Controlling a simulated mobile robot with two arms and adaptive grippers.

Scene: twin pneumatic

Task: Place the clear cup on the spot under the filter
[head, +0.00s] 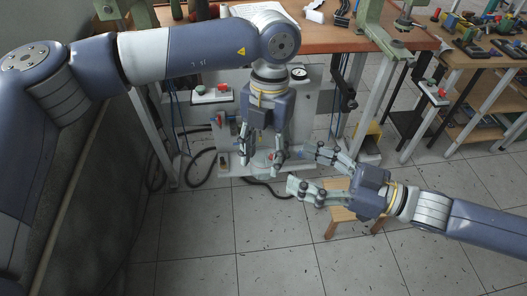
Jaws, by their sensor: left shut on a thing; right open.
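My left gripper (262,163) points down in front of the pneumatic unit below the table. Its fingers are apart and shut on a pale, see-through shape, which seems to be the clear cup (262,158); its outline is hard to make out. My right gripper (307,168) comes in from the right, open and empty, with its fingers spread toward the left gripper. The filter and the spot under it cannot be made out; my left arm and gripper cover part of the unit.
A wooden-topped workbench (330,40) stands above the unit. A round gauge (299,72) and a button box (212,92) are near the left gripper. A small wooden stool (345,222) is under my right gripper. Black hoses lie on the tiles. The front floor (240,250) is clear.

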